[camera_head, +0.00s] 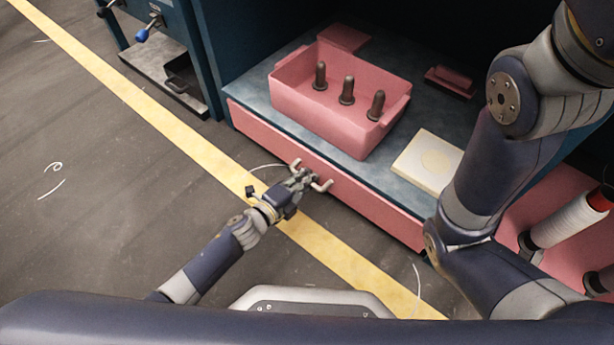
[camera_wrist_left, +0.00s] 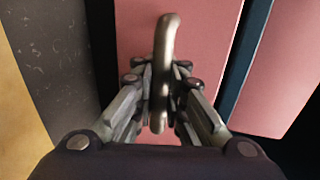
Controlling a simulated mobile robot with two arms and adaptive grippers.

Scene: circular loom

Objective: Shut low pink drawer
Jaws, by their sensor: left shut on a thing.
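The low pink drawer (camera_head: 372,203) is a long pink front under the blue-grey shelf in the head view. Its front sits about level with the shelf edge, and I cannot tell whether a small gap remains. A pale metal bar handle (camera_head: 324,186) stands out from its middle. My left gripper (camera_head: 304,177) is shut on this handle. In the left wrist view the handle (camera_wrist_left: 167,45) runs between the fingers, with the pink drawer front (camera_wrist_left: 205,45) behind it. My right arm crosses the right of the head view, but its gripper is not in view.
A pink bin (camera_head: 335,125) with several dark pegs stands on the shelf above the drawer. A cream block (camera_head: 428,158) lies beside it. A white thread spool (camera_head: 570,220) is at the right. The floor with its yellow stripe (camera_head: 150,105) is clear at the left.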

